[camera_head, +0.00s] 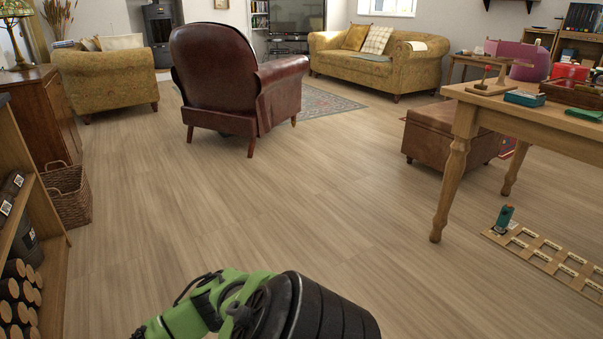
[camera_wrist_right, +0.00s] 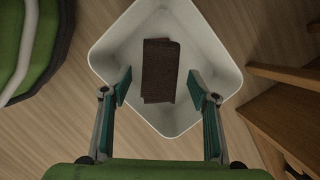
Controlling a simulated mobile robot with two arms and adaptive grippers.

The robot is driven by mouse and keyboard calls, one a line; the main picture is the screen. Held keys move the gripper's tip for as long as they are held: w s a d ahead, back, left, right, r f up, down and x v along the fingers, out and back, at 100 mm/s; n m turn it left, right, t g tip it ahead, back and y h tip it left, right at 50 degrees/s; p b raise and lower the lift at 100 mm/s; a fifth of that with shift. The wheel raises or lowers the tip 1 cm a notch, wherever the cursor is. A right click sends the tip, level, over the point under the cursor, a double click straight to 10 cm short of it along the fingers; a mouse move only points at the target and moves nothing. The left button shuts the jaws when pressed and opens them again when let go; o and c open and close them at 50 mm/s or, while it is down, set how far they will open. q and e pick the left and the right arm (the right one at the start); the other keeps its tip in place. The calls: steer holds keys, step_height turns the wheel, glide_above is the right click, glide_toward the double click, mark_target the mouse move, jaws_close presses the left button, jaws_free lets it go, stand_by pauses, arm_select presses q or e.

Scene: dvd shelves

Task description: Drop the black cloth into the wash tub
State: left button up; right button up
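In the right wrist view, a white, square-mouthed tub (camera_wrist_right: 104,55) with rounded corners is below my right gripper (camera_wrist_right: 159,91). The gripper is open, with its two fingers spread apart over the tub's mouth. A folded dark cloth (camera_wrist_right: 160,70), brownish black, shows inside the tub's outline, between and beyond the fingertips. It looks apart from both fingers; whether it rests fully on the tub's floor is hard to tell. In the head view neither tub nor cloth shows, and only a green and black part of my arm is in sight. My left gripper is not in view.
A wooden table (camera_head: 545,112) with several items stands at the right. A slotted wooden board (camera_head: 547,259) lies on the floor beside it. Wooden shelves (camera_head: 55,285) and a wicker basket (camera_head: 70,200) are at the left. The middle floor is clear, with a red armchair (camera_head: 222,75) beyond.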

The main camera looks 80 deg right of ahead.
stand_by(0.3)
steer(key=v, duration=1.2)
